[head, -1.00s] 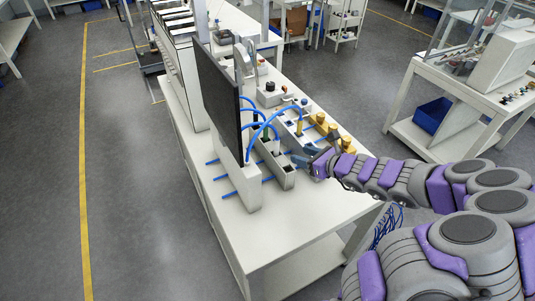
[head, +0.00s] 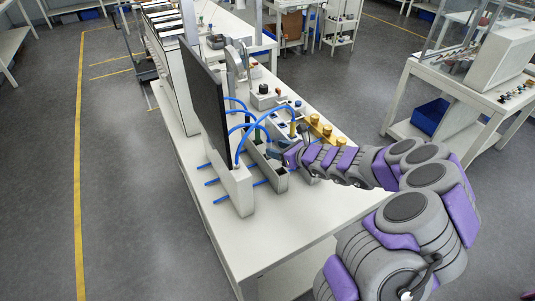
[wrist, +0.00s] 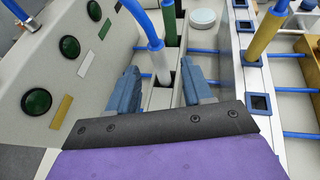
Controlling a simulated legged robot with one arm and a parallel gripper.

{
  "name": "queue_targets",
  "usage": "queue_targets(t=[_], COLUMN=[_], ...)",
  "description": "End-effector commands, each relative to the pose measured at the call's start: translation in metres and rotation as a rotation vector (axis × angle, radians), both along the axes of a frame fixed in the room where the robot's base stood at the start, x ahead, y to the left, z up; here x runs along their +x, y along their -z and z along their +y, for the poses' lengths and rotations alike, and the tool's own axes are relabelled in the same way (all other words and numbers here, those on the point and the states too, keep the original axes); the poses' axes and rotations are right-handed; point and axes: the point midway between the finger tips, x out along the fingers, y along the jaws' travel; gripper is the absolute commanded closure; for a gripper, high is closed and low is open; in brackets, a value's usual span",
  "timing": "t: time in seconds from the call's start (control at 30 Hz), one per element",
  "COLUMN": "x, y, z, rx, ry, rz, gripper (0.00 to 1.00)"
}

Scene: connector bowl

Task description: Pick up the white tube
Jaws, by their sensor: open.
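The white tube (wrist: 161,66) stands in a slot of a pale holder, with a blue hose (wrist: 140,18) coming out of its top. In the wrist view it lies between the two blue fingers of my gripper (wrist: 161,84), which are apart, with a gap visible on each side. I cannot tell how deep the fingers reach around it. In the head view my gripper (head: 279,150) is over the holder row on the table, and it hides the white tube there.
A green tube (wrist: 170,25) stands just behind the white tube. A yellow tube (wrist: 263,35) stands to the right. A pale panel with green round buttons (wrist: 36,101) rises at left. A dark screen (head: 206,98) stands close by on the table (head: 262,237).

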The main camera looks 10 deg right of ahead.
Motion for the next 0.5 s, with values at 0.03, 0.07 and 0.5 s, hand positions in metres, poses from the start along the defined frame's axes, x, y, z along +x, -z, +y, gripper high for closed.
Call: queue_targets(t=[0.03,0.07,0.5], x=[0.001,0.003,0.041], y=[0.001,0.002,0.024], z=[0.001,0.003,0.034], rx=[-0.001,-0.002,-0.011], ry=[0.0,-0.001,-0.002], rz=[0.0,0.0,-0.001], gripper=[0.5,0.5,0.5])
